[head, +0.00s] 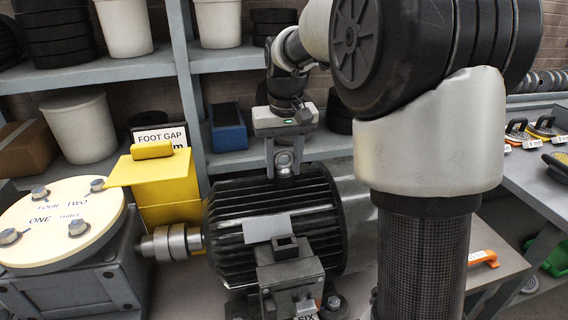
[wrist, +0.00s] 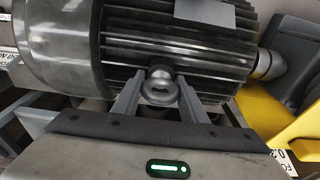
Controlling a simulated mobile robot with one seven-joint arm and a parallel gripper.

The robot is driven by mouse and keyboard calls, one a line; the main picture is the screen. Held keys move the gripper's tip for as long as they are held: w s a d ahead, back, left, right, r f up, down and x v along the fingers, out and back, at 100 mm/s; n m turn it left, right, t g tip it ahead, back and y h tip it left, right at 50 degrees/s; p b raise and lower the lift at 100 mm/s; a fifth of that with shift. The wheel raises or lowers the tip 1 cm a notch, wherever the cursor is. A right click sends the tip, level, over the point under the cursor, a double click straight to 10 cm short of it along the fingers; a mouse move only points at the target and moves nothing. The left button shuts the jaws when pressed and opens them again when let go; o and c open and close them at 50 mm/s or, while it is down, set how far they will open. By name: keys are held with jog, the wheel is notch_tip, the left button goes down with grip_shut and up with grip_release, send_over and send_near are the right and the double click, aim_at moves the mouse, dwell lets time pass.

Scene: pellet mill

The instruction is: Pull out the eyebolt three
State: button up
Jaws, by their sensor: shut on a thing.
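The eyebolt (head: 284,158) is a small grey metal ring on the top of the black finned motor (head: 230,222). My gripper (head: 284,168) reaches down from above with one finger on each side of the ring, shut on it. In the wrist view, the eyebolt (wrist: 160,90) sits between the two fingers of my gripper (wrist: 160,98), in front of the motor casing (wrist: 120,40). I cannot tell whether its shank is fully seated in the motor. No number on it is readable.
A yellow coupling guard (head: 160,180) and a round cream cover (head: 62,225) with several bolts, marked with number words, stand at left. Shelves with pots and a blue bin (head: 228,128) are behind. A side table (head: 535,180) with handled tools stands at right.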

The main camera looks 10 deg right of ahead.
jog(key=shift+r, duration=0.15)
jog(key=shift+r+p, duration=2.65)
jog(key=shift+r, duration=0.25)
